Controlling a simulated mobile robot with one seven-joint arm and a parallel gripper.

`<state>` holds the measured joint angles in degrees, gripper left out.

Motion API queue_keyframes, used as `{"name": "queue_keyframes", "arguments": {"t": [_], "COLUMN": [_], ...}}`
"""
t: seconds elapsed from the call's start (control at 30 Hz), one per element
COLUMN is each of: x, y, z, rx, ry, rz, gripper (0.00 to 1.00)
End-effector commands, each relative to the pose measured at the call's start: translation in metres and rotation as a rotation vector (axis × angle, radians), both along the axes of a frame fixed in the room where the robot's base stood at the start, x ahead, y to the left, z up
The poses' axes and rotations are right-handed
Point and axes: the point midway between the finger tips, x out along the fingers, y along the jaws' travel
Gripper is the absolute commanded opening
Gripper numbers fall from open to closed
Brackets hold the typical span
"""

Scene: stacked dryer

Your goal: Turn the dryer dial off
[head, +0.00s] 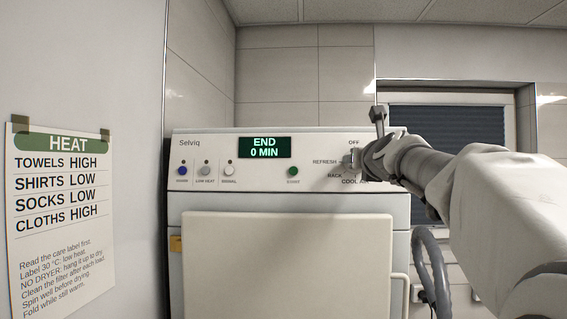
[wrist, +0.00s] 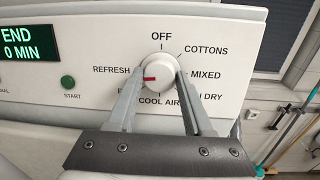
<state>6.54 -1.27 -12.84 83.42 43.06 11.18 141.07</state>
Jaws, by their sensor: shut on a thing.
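The dryer dial (wrist: 158,66) is a round white knob with a red mark, seen in the wrist view. The red mark points left, near REFRESH and slightly below it; OFF is at the top of the ring. My gripper (wrist: 160,76) is shut on the dial, one finger on its left side and one on its right. In the head view my gripper (head: 359,158) reaches the panel from the right and hides most of the dial. The display (head: 264,147) reads END, 0 MIN.
The dryer panel (head: 320,147) has several buttons, including a green START button (head: 293,171). The dryer door (head: 290,265) below is closed. A heat chart (head: 62,210) hangs on the left wall. A grey hose (head: 436,270) stands at the right.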

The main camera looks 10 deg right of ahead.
Motion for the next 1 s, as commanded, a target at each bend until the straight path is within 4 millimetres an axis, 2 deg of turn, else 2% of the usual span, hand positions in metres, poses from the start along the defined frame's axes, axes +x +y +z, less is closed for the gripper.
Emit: {"name": "queue_keyframes", "arguments": {"t": [1.0], "x": [0.0004], "y": [-0.0022], "z": [0.0044], "rx": [-0.879], "ry": [0.255], "rz": [0.163], "gripper": [0.0]}}
